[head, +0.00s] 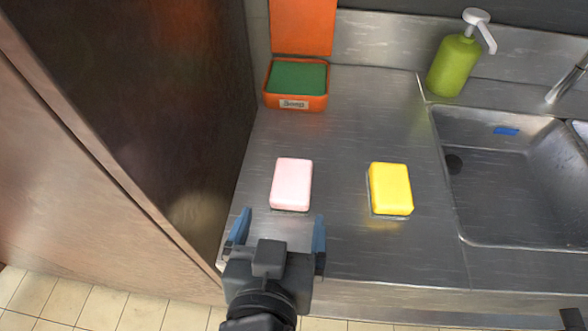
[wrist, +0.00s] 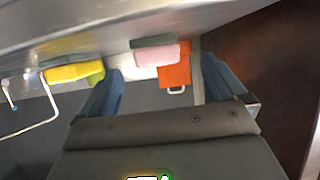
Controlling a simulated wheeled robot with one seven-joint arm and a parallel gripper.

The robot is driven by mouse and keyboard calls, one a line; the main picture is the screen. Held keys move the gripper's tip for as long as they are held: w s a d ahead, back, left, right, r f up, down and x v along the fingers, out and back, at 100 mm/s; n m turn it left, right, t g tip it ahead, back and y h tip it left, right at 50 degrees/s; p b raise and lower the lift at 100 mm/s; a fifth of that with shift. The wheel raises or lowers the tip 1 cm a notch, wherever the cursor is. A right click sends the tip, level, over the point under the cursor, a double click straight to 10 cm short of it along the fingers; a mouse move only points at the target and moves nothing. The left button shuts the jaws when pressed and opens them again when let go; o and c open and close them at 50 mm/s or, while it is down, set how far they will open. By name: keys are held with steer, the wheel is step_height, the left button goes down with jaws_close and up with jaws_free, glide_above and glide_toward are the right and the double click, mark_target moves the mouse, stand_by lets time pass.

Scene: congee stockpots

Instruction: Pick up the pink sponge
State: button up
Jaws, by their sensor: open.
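The pink sponge (head: 291,184) lies flat on the steel counter, left of the yellow sponge (head: 390,188). A darker layer shows along its lower edge. My gripper (head: 280,230) is open and empty, just on the near side of the pink sponge. Its two blue fingers are spread wider than the sponge and do not touch it. In the wrist view, which looks upside down, the pink sponge (wrist: 156,54) shows beyond and between the fingers of my gripper (wrist: 160,85).
An orange box (head: 296,104) with a green inside and an open lid stands at the back. A green soap bottle (head: 455,66) stands by the sink (head: 520,190) on the right. A dark cabinet side (head: 180,110) rises close on the left. The counter between the sponges is clear.

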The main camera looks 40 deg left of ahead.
mark_target(289, 204)
steer(key=x, duration=0.2)
steer(key=p+x, duration=0.1)
steer(key=x, duration=0.4)
steer(key=shift+w+r+p, duration=0.15)
steer(key=shift+w+p, duration=0.2)
steer(key=shift+w, duration=0.15)
steer(key=c, duration=1)
